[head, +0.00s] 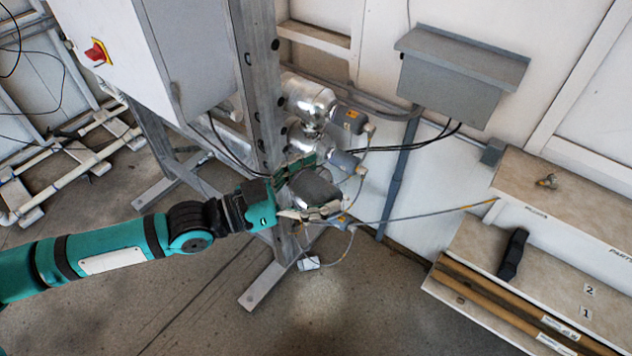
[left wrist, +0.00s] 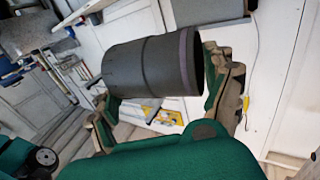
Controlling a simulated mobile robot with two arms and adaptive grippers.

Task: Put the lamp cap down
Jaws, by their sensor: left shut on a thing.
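My left gripper (head: 306,190) is shut on the lamp cap (head: 317,187), a dark grey cylinder, beside the upright metal post. In the left wrist view the cap (left wrist: 155,65) lies across between the two fingers, with its open, rimmed end toward the right. The cap is held in the air in front of the reactor's lower silver chamber (head: 306,147), which it and the gripper partly hide. My right gripper is not in view.
Shelves (head: 470,240) at the right bear a small brass-coloured part (head: 547,181), a black part (head: 513,255) and long brown rods (head: 500,300). Bare shelf surface shows around the parts. A loose cable (head: 410,216) crosses right of the gripper. A cabinet (head: 130,60) stands at the upper left.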

